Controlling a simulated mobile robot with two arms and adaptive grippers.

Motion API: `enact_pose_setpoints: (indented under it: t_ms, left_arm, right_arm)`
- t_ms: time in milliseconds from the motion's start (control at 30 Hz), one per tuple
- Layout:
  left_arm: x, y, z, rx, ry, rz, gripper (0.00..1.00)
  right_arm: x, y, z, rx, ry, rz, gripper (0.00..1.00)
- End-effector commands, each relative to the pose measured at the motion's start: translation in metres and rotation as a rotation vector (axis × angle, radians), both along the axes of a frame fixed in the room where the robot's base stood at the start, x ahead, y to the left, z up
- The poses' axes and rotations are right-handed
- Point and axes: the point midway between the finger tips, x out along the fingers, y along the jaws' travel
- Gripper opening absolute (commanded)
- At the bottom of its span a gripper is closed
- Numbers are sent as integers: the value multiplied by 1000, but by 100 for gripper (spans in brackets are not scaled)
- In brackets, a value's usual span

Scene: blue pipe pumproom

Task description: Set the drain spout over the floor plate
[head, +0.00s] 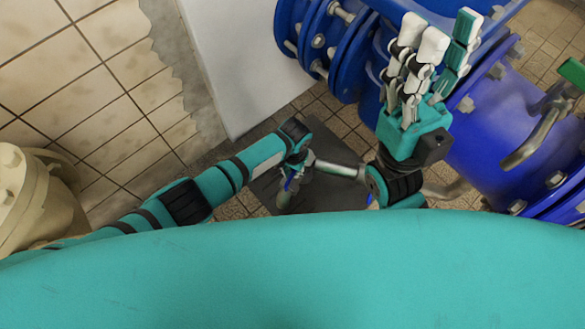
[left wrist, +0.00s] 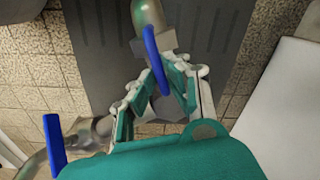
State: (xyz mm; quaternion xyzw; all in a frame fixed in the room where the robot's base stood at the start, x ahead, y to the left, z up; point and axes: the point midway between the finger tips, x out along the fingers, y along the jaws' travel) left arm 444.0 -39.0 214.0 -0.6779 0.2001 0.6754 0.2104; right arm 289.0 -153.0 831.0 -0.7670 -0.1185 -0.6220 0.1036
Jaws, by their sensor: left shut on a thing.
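The drain spout (head: 284,192) is a metal curved pipe piece with a blue lever. It hangs at the end of a metal side pipe (head: 340,168) in the head view. In the left wrist view, the spout (left wrist: 144,18) points away with its blue lever (left wrist: 152,50) across it. My left gripper (left wrist: 155,92) is shut on the spout by its body near the lever; the exact contact is partly hidden. The dark grey floor plate (head: 322,196) lies below and also shows in the left wrist view (left wrist: 95,40). My right gripper (head: 442,48) is raised, open and empty.
Large blue flanged pipes (head: 500,125) fill the right side, close to my right gripper. A light panel (head: 235,65) stands at the upper middle beside the tiled wall (head: 70,80). A cream flanged fitting (head: 40,195) is at the left. A second blue lever (left wrist: 54,143) sits on nearby metal piping.

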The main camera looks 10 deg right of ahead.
Motion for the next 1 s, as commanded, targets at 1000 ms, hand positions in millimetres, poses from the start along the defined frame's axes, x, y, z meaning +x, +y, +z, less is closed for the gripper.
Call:
enact_pose_setpoints:
  t_ms: [1000]
  left_arm:
    - [-1,-3,59,-8,-1,0,34]
  right_arm:
    - [0,0,0,0,-2,-1,35]
